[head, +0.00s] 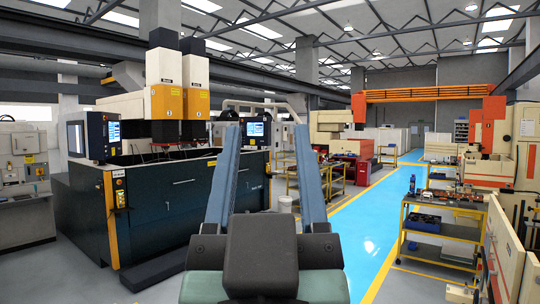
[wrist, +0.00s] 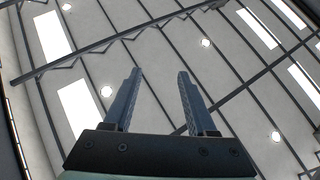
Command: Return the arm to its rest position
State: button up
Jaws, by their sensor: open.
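My gripper (head: 266,128) is open and empty in the head view. Its two long blue-grey fingers point up, well apart, in front of the shop floor. In the wrist view my gripper (wrist: 156,74) shows with both fingers apart and nothing between them. Behind them in that view is only the ceiling, with beams and bright panels. No copper electrode can be told apart in either view.
A large dark machine tank (head: 180,200) with two tall heads stands at the left. A blue walkway (head: 350,232) runs along the middle. A yellow-framed cart (head: 440,228) and beige machines (head: 508,150) stand at the right. The walkway is clear.

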jog(key=shift+t, duration=0.8)
jog(key=s+r, duration=0.3)
jog(key=shift+s+d, duration=0.1)
jog(key=shift+s, duration=0.1)
jog(key=shift+f, duration=0.1)
notch_tip(320, 180, down, 13)
jog(key=b, duration=1.2)
jog(key=shift+b, duration=0.35)
jog(key=shift+d, duration=0.1)
jog(key=shift+c, duration=0.6)
